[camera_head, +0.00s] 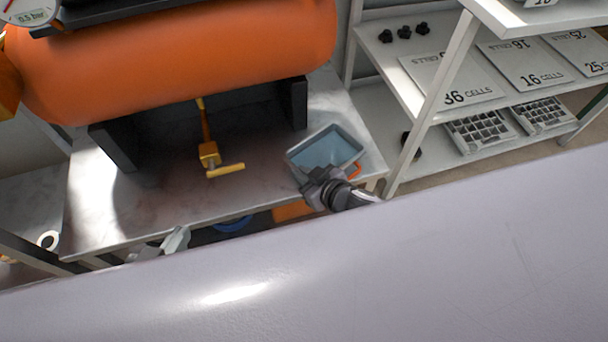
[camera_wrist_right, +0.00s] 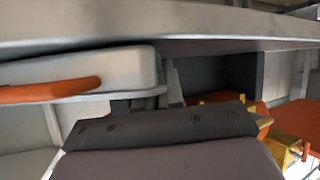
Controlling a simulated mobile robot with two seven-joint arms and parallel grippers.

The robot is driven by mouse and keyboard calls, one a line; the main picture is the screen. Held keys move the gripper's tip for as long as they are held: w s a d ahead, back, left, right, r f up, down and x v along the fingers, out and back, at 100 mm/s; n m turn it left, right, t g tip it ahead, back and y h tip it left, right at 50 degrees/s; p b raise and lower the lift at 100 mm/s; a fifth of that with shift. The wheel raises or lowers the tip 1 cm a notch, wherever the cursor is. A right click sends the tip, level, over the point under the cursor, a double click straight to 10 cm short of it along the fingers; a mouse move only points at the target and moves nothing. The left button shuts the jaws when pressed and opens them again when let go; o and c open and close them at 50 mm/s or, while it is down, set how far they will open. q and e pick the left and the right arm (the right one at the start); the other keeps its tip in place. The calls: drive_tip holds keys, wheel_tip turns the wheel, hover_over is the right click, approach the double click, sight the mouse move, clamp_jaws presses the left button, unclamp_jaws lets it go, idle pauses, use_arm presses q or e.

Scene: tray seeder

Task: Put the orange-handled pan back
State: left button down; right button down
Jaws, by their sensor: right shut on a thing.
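The pan is a grey-blue rectangular tray (camera_head: 328,148) with an orange handle (camera_head: 355,170) on its right side. It is at the right front corner of the metal table in the head view; I cannot tell whether it rests on the top or is just above it. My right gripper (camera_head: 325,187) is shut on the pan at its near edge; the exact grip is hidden. The pan's pale side (camera_wrist_right: 110,68) and orange handle (camera_wrist_right: 50,90) also show in the right wrist view. Pale grey parts, apparently my left gripper (camera_head: 160,246), show low at the table's front edge; their jaws are unclear.
An orange tank (camera_head: 180,55) on black supports fills the back of the metal table (camera_head: 100,225). A yellow valve handle (camera_head: 225,170) sticks out in front of it. A shelf rack (camera_head: 432,105) with plates and cell trays stands at the right. A large pale surface covers the foreground.

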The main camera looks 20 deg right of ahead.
drive_tip(key=shift+f, duration=0.15)
use_arm(q)
drive_tip(key=shift+a+f, duration=0.1)
drive_tip(key=shift+f, duration=0.1)
use_arm(e)
drive_tip(key=c, duration=1.3)
unclamp_jaws()
drive_tip(key=shift+o, duration=0.2)
